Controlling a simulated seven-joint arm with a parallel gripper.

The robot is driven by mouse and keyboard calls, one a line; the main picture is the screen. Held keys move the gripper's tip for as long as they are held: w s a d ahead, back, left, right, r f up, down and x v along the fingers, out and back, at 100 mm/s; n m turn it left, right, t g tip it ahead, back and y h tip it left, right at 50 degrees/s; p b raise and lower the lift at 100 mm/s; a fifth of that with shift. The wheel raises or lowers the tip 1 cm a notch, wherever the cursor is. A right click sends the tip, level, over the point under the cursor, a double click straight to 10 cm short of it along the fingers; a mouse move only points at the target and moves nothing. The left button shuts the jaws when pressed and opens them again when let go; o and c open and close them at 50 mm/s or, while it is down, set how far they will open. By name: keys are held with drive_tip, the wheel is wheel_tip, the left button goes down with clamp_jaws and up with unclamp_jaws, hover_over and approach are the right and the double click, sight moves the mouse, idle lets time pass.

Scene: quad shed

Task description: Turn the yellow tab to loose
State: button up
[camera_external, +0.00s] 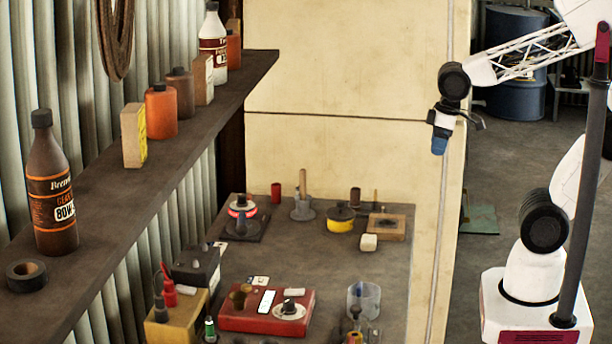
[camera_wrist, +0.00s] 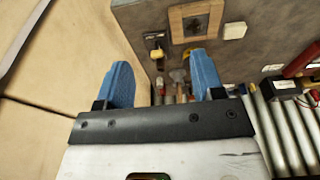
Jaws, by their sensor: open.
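My gripper (camera_external: 439,146) hangs in the air with its blue fingers pointing down, high above and to the right of the bench. In the wrist view its two blue fingers (camera_wrist: 163,78) stand wide apart with nothing between them. A low round yellow piece with a black top (camera_external: 341,226) stands on the bench's far part. A yellow-and-black piece (camera_wrist: 156,52) also shows beyond the fingers in the wrist view. I cannot make out a separate yellow tab or any loose marking on it. My gripper is well apart from it.
A wooden square frame (camera_external: 387,227) and white block (camera_external: 369,242) sit beside the yellow piece. A red box with a dial (camera_external: 240,318), a clear cup (camera_external: 364,299) and a red-ringed piece (camera_external: 242,208) share the bench. A bottle-lined shelf (camera_external: 180,145) overhangs the left.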

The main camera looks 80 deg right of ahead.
drive_tip(key=w+d+f+g, duration=0.1)
drive_tip(key=w+d+f, duration=0.15)
drive_tip(key=w, duration=0.55)
drive_tip(key=g, duration=0.1)
hover_over(376, 191)
wheel_tip(376, 191, down, 6)
drive_tip(key=shift+f, duration=0.1)
drive_tip(key=shift+f, duration=3.85)
drive_tip(key=c, duration=0.9)
drive_tip(key=shift+c, duration=0.2)
